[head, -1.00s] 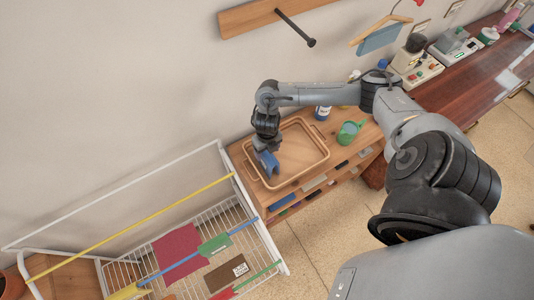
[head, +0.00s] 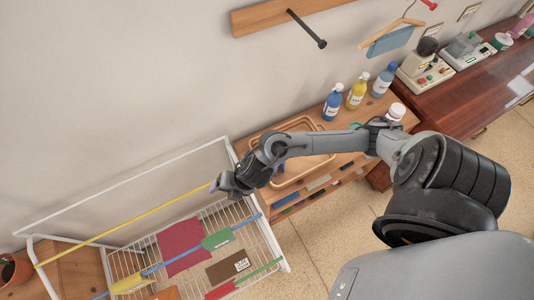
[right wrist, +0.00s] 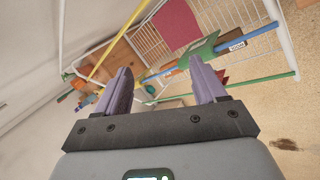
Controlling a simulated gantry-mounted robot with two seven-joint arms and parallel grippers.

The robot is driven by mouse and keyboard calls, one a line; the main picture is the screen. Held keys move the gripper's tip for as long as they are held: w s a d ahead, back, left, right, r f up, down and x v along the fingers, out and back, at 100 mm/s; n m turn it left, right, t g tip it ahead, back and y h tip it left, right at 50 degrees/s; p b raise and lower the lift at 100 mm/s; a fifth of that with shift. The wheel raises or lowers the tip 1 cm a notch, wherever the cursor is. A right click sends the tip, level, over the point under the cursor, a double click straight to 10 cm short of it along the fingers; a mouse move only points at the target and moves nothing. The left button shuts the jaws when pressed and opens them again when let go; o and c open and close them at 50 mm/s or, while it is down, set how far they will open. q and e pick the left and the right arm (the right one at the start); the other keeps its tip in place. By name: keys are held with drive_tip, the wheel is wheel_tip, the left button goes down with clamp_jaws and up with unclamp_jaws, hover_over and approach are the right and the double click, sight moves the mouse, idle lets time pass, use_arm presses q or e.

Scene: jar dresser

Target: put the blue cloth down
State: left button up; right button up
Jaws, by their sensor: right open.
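My right gripper (head: 216,188) is at the yellow rail (head: 125,224) of the white drying rack (head: 278,246), above its far right part. In the right wrist view its two purple fingers (right wrist: 160,80) are spread with nothing between them. I cannot pick out the dark blue cloth now. The wooden tray (head: 322,171) on the low wooden shelf is partly covered by my arm, so its near left part is hidden. A light blue cloth (head: 390,42) hangs from a wooden hanger on the wall. My left gripper is not in view.
A green cloth (head: 217,239) hangs on the rack's blue rail. A maroon cloth (head: 182,247) and a brown labelled piece (head: 228,266) show on the rack. Blue (head: 332,103) and yellow (head: 357,92) bottles stand at the shelf's back. A wall peg (head: 307,29) sticks out above.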

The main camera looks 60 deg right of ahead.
drive_tip(key=s+d+r+m+g+h, duration=0.1)
drive_tip(key=s+d+r+m, duration=0.1)
drive_tip(key=s+m, duration=0.4)
drive_tip(key=s+d+r+m+g+h, duration=0.1)
drive_tip(key=s+m, duration=0.6)
drive_tip(key=m, duration=0.8)
drive_tip(key=shift+d+r+m+h, duration=0.3)
drive_tip(key=shift+d+r+h, duration=0.1)
drive_tip(key=shift+h, duration=0.1)
